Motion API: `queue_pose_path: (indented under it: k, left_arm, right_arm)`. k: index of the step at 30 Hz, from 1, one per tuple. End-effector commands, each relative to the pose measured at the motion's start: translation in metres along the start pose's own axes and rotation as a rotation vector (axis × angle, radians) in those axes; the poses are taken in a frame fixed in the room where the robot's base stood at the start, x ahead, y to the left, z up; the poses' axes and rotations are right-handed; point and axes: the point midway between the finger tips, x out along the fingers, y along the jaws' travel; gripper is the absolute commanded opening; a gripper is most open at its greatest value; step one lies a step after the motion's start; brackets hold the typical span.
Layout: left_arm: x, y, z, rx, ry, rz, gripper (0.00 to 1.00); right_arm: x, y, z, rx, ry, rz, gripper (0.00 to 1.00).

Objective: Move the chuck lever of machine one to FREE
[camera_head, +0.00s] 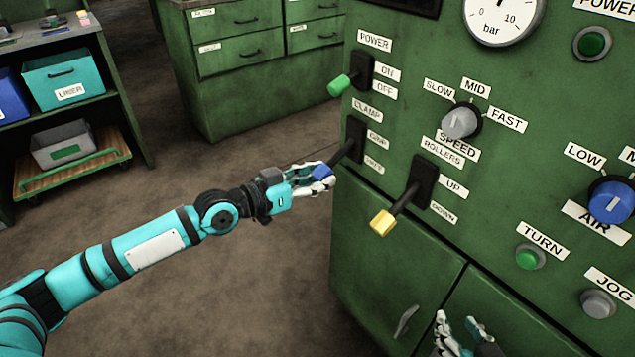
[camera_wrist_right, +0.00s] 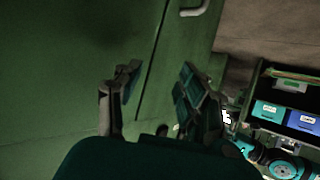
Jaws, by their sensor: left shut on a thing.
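A green-knobbed POWER lever (camera_head: 340,85) is above and a yellow-knobbed ROLLERS lever (camera_head: 383,222) is to the right. A grey SPEED dial (camera_head: 460,122), blue AIR dial (camera_head: 611,202) and buttons are further right. Shelves with bins (camera_head: 65,78) stand left; the floor between is clear.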

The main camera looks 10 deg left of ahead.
Motion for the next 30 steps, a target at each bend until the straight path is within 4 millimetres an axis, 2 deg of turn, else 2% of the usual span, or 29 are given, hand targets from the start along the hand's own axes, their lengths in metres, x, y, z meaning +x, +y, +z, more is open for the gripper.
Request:
queue_pose_path:
  k: [14, 15, 20, 30]
  left_arm:
    - [0.0006, 0.001, -0.0017, 0.003, 0.01, 0.002, 0.0]
    - [0.0006, 0.0009, -0.0016, 0.003, 0.009, 0.002, 0.34]
    - [0.0005, 0.0007, -0.0009, 0.002, 0.008, 0.002, 0.55]
    - [-0.0037, -0.0001, 0.0004, 0.002, 0.004, 0.001, 0.55]
  right_arm:
    - [-0.0003, -0.0008, -0.0054, 0.0, 0.026, -0.001, 0.4]
    - [-0.0003, -0.0008, -0.0053, 0.0, 0.026, -0.002, 0.4]
    - [-0.0002, -0.0009, -0.0051, 0.0, 0.025, -0.002, 0.4]
    - [-0.0003, -0.0001, -0.0057, 0.0, 0.026, 0.0, 0.4]
